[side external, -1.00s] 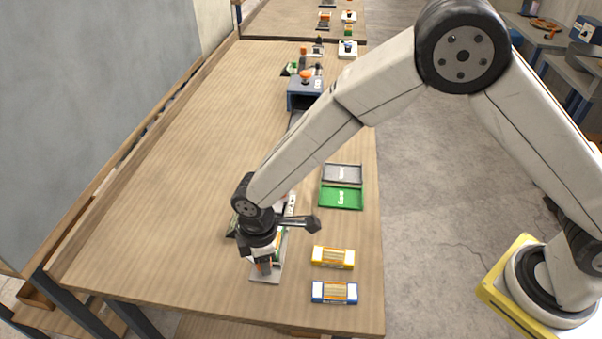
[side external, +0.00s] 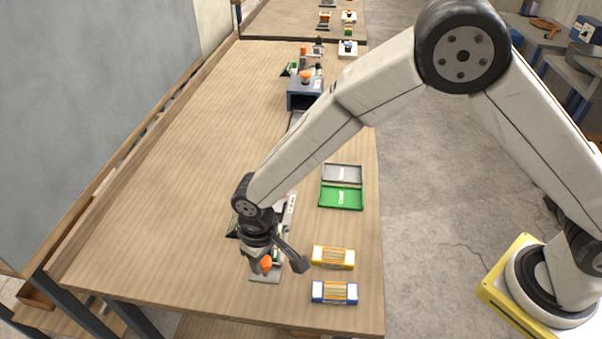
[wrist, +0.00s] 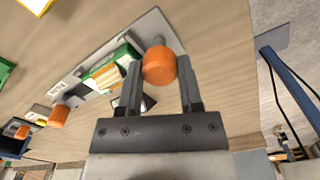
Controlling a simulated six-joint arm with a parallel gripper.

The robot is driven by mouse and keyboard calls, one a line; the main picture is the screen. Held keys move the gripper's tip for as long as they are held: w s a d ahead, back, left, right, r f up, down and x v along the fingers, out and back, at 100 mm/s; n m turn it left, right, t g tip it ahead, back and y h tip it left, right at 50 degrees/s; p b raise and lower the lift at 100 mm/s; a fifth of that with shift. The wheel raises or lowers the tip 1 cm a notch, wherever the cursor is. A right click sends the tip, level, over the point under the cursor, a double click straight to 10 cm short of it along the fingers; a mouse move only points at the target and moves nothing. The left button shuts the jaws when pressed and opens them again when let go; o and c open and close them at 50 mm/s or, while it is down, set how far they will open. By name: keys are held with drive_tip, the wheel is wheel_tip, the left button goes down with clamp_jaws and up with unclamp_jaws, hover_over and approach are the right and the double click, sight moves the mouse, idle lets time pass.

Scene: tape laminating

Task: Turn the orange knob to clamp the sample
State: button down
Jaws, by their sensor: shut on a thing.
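The orange knob (wrist: 159,65) stands at the end of a grey plate (wrist: 152,24) in the wrist view. My gripper (wrist: 160,76) has one finger on each side of the knob and is shut on it. In the side view my gripper (side external: 260,266) points down over the near end of the plate (side external: 265,279), with the orange knob (side external: 265,263) showing between the fingers. A green and white piece with orange stripes (wrist: 106,73) lies on the plate beside the knob, partly hidden by a finger. I take it for the sample.
A second orange knob (wrist: 58,116) stands farther along the fixture. A yellow box (side external: 333,258), a blue box (side external: 334,292) and a green tray (side external: 341,197) lie to the right of my gripper. The table's left side is clear.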

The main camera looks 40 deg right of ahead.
sight(264, 259)
drive_tip(key=shift+m, duration=0.7)
drive_tip(key=shift+c, duration=1.3)
unclamp_jaws()
drive_tip(key=shift+r, duration=0.15)
drive_tip(key=shift+r, duration=3.75)
